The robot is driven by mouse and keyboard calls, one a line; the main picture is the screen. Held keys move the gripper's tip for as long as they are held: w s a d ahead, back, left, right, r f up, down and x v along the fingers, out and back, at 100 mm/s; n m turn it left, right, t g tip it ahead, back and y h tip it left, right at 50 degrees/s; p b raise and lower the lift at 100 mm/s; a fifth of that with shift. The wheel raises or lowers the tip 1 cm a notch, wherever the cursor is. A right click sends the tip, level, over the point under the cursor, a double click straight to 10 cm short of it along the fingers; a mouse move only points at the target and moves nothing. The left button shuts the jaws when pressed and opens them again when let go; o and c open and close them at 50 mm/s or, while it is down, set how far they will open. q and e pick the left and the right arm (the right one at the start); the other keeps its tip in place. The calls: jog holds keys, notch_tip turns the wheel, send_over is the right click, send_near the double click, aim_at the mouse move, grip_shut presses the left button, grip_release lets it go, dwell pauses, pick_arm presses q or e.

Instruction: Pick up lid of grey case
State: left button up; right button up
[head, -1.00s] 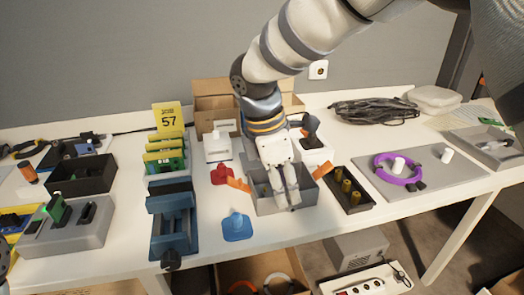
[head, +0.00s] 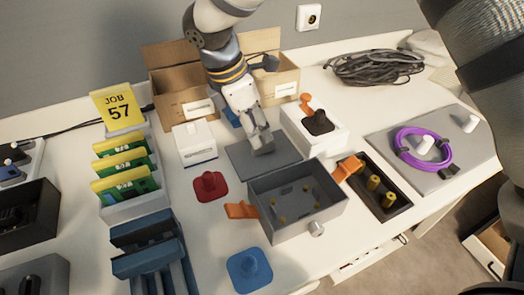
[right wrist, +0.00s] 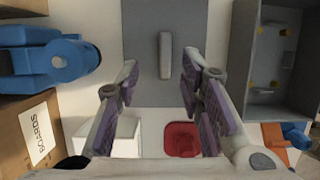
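The lid (head: 240,160) of the grey case is a flat dark grey plate lying on the white table behind the case. In the right wrist view the lid (right wrist: 140,70) carries a light grey bar handle (right wrist: 165,55) on top. The open grey case (head: 325,215), with orange latches and brass posts inside, stands in front of it. My right gripper (head: 262,142) is over the lid and partly hides it. In the right wrist view its fingers (right wrist: 168,85) are apart and empty, with the handle in line with the gap. My left gripper is out of view.
A red piece (head: 210,185) and a white box (head: 194,143) lie left of the lid, a white joystick box (head: 318,130) right of it. Cardboard cartons (head: 178,85) stand behind. A blue piece (head: 249,269) and a black tray (head: 390,205) are near the case.

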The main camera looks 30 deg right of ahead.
aim_at(263, 144)
jog(key=x, duration=0.4)
jog(key=shift+s+d+f, duration=0.1)
jog(key=shift+s+f, duration=0.2)
jog(key=shift+s, duration=0.05)
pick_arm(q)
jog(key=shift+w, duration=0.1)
pick_arm(e)
jog(key=shift+r, duration=0.1)
jog(key=shift+c, duration=0.6)
grip_shut()
